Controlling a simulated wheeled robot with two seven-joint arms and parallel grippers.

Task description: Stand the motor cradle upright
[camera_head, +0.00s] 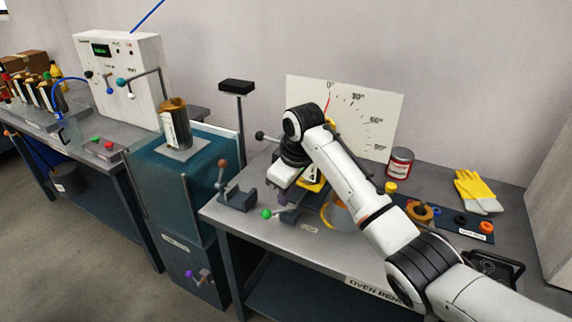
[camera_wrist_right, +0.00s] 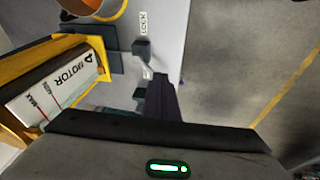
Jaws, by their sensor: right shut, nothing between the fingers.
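The motor cradle is a yellow frame around a white body marked "4 MOTOR" with red lines. In the right wrist view the cradle (camera_wrist_right: 18,64) lies at the left, close beside my right gripper. In the head view only a little of its yellow frame (camera_head: 312,185) shows, mostly hidden by my right arm. My right gripper (camera_wrist_right: 161,90) is shut and empty, its fingers dark and close together. In the head view my right gripper (camera_head: 287,198) is low over the bench, partly hidden. Whether it touches the cradle I cannot tell. My left gripper is out of view.
An angle board (camera_head: 360,115) stands behind, its red pointer near 0. A block with an orange-knobbed lever (camera_head: 222,168) and a green knob (camera_head: 266,213) are at the left. A red can (camera_head: 400,164), yellow gloves (camera_head: 475,190) and a parts mat (camera_head: 450,220) are at the right.

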